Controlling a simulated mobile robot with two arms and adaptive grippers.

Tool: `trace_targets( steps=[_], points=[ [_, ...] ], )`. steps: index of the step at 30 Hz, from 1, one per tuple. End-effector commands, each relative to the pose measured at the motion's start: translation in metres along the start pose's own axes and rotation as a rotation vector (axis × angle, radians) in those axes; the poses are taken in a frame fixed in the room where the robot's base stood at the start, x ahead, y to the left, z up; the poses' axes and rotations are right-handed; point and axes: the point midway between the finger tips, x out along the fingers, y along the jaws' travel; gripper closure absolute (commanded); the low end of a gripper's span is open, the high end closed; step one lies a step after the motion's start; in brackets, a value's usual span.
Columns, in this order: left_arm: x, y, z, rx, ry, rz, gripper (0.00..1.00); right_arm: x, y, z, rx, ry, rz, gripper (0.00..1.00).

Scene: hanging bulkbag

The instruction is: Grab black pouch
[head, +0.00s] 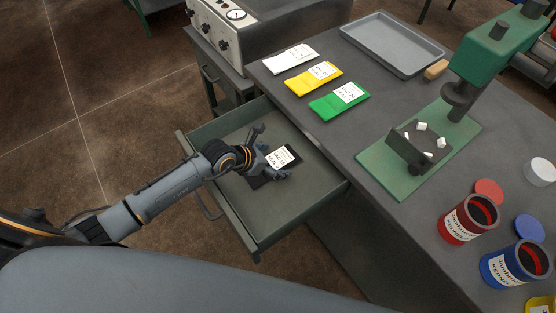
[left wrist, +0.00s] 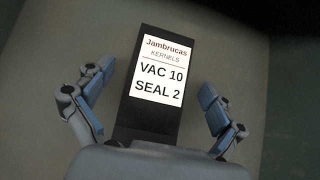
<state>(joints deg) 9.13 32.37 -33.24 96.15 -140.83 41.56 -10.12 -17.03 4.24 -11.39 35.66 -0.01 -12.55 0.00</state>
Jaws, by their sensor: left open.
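The black pouch (head: 293,152) lies in the open green drawer (head: 310,200), partly hidden by my left gripper in the head view. In the left wrist view the black pouch (left wrist: 152,120) carries a white label reading "Jambrucas KERNELS VAC 10 SEAL 2". My left gripper (head: 275,152) is over the drawer at the pouch. In the left wrist view its fingers (left wrist: 152,108) are spread apart, one on each side of the pouch, with gaps between them and it. My right gripper is not in view.
On the grey table lie white (head: 290,58), yellow (head: 314,78) and green (head: 339,101) pouches, and a grey tray (head: 392,42). A green press (head: 420,150) and red (head: 467,219) and blue (head: 514,264) cans stand to the right. The drawer walls surround my left gripper.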

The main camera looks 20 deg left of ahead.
Motion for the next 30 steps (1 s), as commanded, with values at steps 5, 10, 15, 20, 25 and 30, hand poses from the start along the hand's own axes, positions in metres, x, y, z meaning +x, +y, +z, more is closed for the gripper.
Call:
trace_targets(
  steps=[5,10,15,20,25,30],
  points=[
    [0.0,0.0,0.0,0.0,0.0,0.0,0.3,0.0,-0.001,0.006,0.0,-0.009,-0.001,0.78],
    [0.0,0.0,0.0,0.0,0.001,0.0,0.65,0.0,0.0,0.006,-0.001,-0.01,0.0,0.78],
    [-0.001,0.0,0.0,0.0,0.0,0.0,0.68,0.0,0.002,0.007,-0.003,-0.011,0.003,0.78],
    [-0.002,0.0,0.001,0.0,0.0,0.0,0.68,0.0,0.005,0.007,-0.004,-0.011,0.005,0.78],
    [-0.012,0.001,0.012,0.002,-0.003,0.001,0.68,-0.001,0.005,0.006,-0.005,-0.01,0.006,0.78],
    [-0.038,0.014,0.026,0.004,-0.001,0.006,0.68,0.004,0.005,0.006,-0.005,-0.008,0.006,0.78]
  ],
)
